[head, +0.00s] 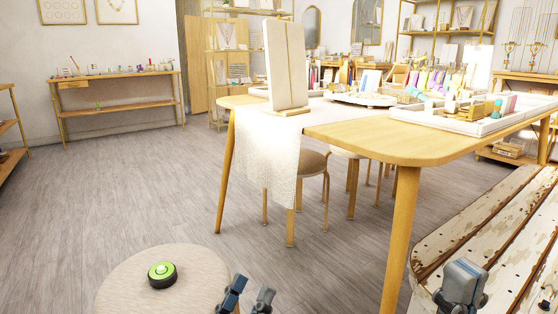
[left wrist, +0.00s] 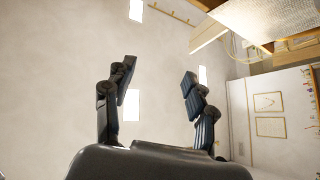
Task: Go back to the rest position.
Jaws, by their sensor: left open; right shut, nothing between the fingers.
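My left gripper (head: 248,294) is low in the head view, over the right edge of the round beige stool top (head: 125,282). Its two fingers stand apart with nothing between them. The left wrist view also shows this gripper (left wrist: 160,88) open and empty against a pale wall. My right gripper (head: 463,284) is at the lower right of the head view, in front of the worn wooden bench. Its fingers are together and I see nothing held in it.
A green and black round object (head: 162,274) lies on the stool top. A wooden table (head: 400,141) with trays and a display stand (head: 286,65) fills the middle right. A worn plank bench (head: 487,230) is at right. The grey floor (head: 120,190) at left is clear.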

